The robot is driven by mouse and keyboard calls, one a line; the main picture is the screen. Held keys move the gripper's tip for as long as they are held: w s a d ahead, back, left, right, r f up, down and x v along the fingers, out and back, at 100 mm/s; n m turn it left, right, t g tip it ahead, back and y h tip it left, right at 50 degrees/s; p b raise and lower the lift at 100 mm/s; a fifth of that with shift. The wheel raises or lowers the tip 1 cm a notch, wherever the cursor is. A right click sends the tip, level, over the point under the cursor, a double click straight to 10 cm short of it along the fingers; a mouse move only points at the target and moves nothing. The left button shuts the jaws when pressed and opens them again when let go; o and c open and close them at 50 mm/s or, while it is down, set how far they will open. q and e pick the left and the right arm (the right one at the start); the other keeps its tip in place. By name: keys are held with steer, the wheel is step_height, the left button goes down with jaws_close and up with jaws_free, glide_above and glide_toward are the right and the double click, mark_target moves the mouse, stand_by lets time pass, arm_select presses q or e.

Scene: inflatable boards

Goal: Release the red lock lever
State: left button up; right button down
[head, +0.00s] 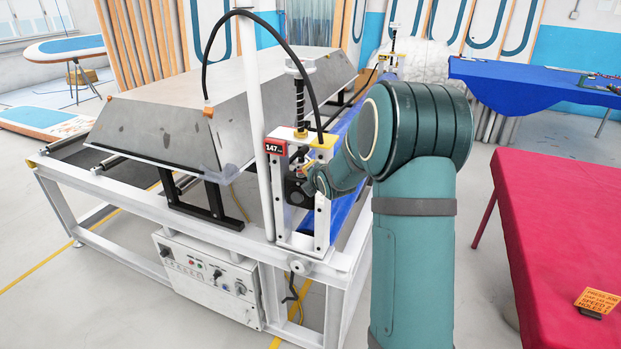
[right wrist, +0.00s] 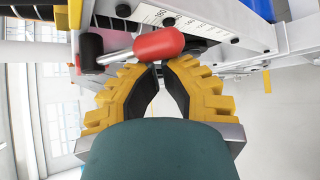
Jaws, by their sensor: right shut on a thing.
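The red lock lever shows in the right wrist view as a rounded red handle (right wrist: 158,43) on a metal rod, beside a scale plate (right wrist: 165,17). My right gripper, with yellow ribbed fingers (right wrist: 160,68), is shut on the red handle at its fingertips. In the head view my right gripper (head: 308,183) is at the front of the white upright carriage (head: 325,215) on the machine's near corner. The lever cannot be made out there, as my gripper and arm cover that spot. My left gripper is not in view.
The machine frame (head: 130,203) carries a large grey metal hood (head: 160,130). A white post (head: 254,110) with a black hose stands just left of my gripper. A control box (head: 210,280) hangs below. A red-covered table (head: 570,220) stands at right, with open floor between.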

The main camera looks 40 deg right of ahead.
steer(key=shift+s+d+r, duration=0.2)
steer(key=shift+s+r, duration=0.15)
steer(key=shift+r, duration=0.15)
steer(key=shift+s+d+r, duration=0.15)
steer(key=shift+s+r, duration=0.2)
steer(key=shift+r, duration=0.1)
steer(key=shift+s+d+r+b, duration=0.15)
steer(key=shift+r+b, duration=0.2)
steer(key=shift+r, duration=0.2)
stand_by(0.5)
stand_by(1.9)
